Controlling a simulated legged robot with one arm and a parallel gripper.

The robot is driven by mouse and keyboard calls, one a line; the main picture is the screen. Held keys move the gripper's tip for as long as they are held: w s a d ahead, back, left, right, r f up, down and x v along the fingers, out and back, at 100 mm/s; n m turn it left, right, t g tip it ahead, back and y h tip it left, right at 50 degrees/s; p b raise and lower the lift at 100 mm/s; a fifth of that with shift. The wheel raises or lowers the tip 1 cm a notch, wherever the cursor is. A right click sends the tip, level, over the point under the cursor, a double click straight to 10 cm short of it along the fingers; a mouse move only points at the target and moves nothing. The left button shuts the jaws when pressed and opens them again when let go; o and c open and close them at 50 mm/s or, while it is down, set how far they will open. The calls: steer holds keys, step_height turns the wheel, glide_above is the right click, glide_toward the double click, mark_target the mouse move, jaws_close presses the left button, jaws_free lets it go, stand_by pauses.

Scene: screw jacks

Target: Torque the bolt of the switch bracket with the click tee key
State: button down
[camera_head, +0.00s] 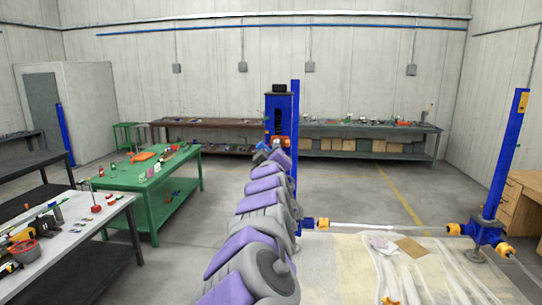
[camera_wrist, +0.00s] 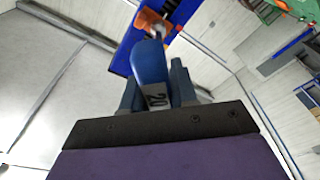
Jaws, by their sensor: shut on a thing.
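My gripper (camera_wrist: 156,82) is shut on a blue tool with a grey band marked 20, which looks like the click tee key (camera_wrist: 148,60). The key points away from my wrist towards a blue post (camera_wrist: 121,60). An orange part (camera_wrist: 151,20) sits at the post just beyond the key's far end; I cannot tell if they touch. In the head view my gripper (camera_head: 262,154) is at the blue post (camera_head: 294,110), close to an orange part (camera_head: 281,142). The switch bracket and its bolt are not clearly distinguishable; my arm and the key hide some of that area.
A black box (camera_head: 279,88) tops the post housing. A second blue post (camera_head: 506,150) stands at right, with a shaft (camera_head: 375,226) running between the posts. A green table (camera_head: 176,202) and a grey table (camera_head: 45,250) stand at left. Benches line the back wall.

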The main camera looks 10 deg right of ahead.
stand_by(0.4)
steer(key=shift+s+a+b, duration=0.3)
steer(key=shift+s+b, duration=0.4)
